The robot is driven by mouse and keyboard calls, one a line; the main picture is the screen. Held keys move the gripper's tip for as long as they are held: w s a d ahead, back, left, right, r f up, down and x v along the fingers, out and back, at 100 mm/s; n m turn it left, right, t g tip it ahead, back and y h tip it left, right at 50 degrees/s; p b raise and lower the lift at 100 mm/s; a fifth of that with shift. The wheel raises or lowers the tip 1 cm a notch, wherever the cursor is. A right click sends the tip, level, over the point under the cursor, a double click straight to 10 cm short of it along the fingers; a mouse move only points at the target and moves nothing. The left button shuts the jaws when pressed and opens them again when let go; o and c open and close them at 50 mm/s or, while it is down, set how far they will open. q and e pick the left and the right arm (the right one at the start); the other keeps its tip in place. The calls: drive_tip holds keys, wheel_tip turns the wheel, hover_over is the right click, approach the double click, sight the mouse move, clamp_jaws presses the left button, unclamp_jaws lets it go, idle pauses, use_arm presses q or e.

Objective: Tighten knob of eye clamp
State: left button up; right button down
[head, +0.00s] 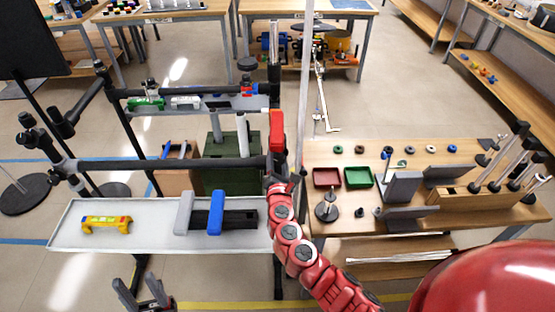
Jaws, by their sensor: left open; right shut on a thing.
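My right arm, red and jointed, reaches up from the bottom right. Its gripper (284,183) is at the right end of a dark horizontal bar (170,164), beside a dark clamp-like joint where the bar meets an upright post. The gripper is shut on a small part there, which I take to be the clamp's knob; the fingers mostly hide it. A red block-like piece (277,131) stands upright just above this joint. My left gripper (143,294) is open and empty at the bottom left, in front of the white tray and away from the clamp.
A wooden table (325,220) at right carries red and green trays, weights and grey brackets. A tall pale rod (303,90) rises near my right gripper.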

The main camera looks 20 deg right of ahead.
drive_tip(key=shift+c, duration=1.5)
unclamp_jaws()
drive_tip(key=b+v, duration=0.3)
drive_tip(key=v, duration=1.4)
drive_tip(key=shift+s+b, duration=0.25)
drive_tip(key=shift+b, duration=0.15)
drive_tip(key=shift+r, duration=0.1)
